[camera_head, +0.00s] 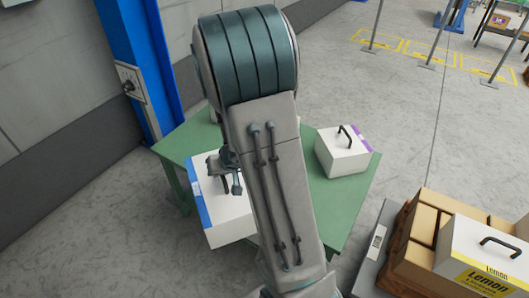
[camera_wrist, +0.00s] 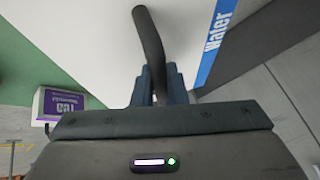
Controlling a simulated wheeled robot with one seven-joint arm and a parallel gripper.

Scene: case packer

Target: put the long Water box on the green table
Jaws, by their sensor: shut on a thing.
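The long Water box is white with a black handle and a blue stripe; it is at the left of the green table (camera_head: 341,208) in the head view (camera_head: 226,219), and its white top fills much of the wrist view (camera_wrist: 85,45). My gripper (camera_head: 224,172) is shut on the handle (camera_wrist: 149,40), as the wrist view shows its fingers (camera_wrist: 157,85) on both sides of it. The box is over the table's left part, its lower end near or past the front edge. My arm hides much of the box and table. I cannot tell whether the box touches the tabletop.
A white box with a purple label (camera_head: 342,153) stands on the table's right part. Brown cartons and a white Lemon box (camera_head: 490,250) are stacked at the lower right. A blue post (camera_head: 133,60) and grey wall rise behind the table's left side.

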